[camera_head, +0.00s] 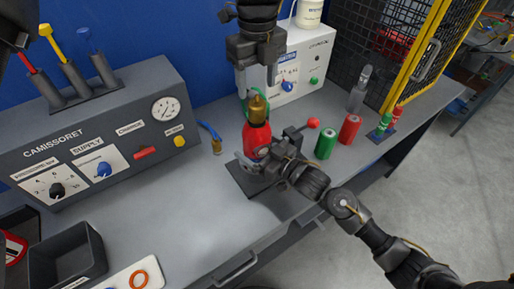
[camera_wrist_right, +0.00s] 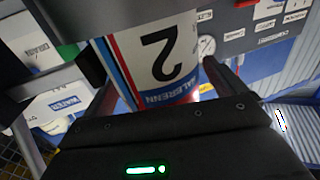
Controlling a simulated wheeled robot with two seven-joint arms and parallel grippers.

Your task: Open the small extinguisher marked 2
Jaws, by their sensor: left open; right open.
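The small red extinguisher (camera_head: 257,138) stands upright on the bench with a brass top (camera_head: 258,108). In the right wrist view its white label shows a large 2 (camera_wrist_right: 166,58), upside down. My left gripper (camera_head: 257,84) comes down from above, open, its fingers pointing down just above the brass top; contact cannot be told. My right gripper (camera_head: 256,165) is low at the front of the extinguisher, open. In the right wrist view the body stands between its two fingers (camera_wrist_right: 170,90). The right hand hides the extinguisher's lower part.
A dark plate (camera_head: 240,182) lies under the extinguisher, with a red-knobbed lever (camera_head: 313,123) beside it. Green (camera_head: 325,144) and red (camera_head: 349,129) cylinders stand to the right. The Camissoret panel (camera_head: 95,140) is left, a white unit (camera_head: 312,62) behind.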

